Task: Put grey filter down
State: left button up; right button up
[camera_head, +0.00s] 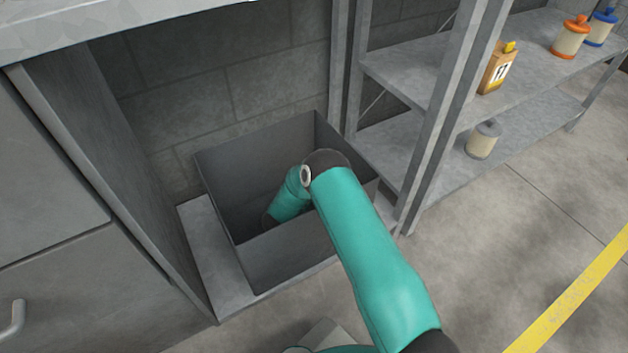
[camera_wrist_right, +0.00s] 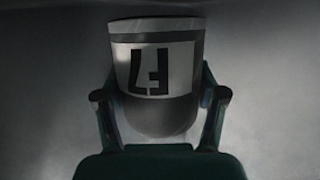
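A filter with a dark grey end, a pale band and a dark mark on its label (camera_wrist_right: 157,68) fills the middle of the right wrist view. My right gripper (camera_wrist_right: 158,80) has a finger on each side of it and appears shut on it. In the head view my right arm reaches down into an open grey bin (camera_head: 268,266). The bin's front wall and my arm hide the gripper and the held filter there. I cannot tell whether the filter touches the bin's floor. My left gripper is not in view.
A metal shelf rack (camera_head: 420,70) stands right of the bin. It carries an orange-capped filter (camera_head: 571,40), a blue-capped filter (camera_head: 601,28), an orange-brown container (camera_head: 496,72) and, lower, a grey-capped filter (camera_head: 482,141). A cabinet panel (camera_head: 110,175) stands close left of the bin.

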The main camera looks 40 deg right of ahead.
jog(key=o, duration=0.4)
jog(key=shift+r, duration=0.1)
jog(key=shift+r, duration=0.3)
jog(key=shift+p+v, duration=1.75)
jog(key=shift+v, duration=2.1)
jog(key=shift+d+r, duration=0.1)
jog(key=shift+r, duration=0.05)
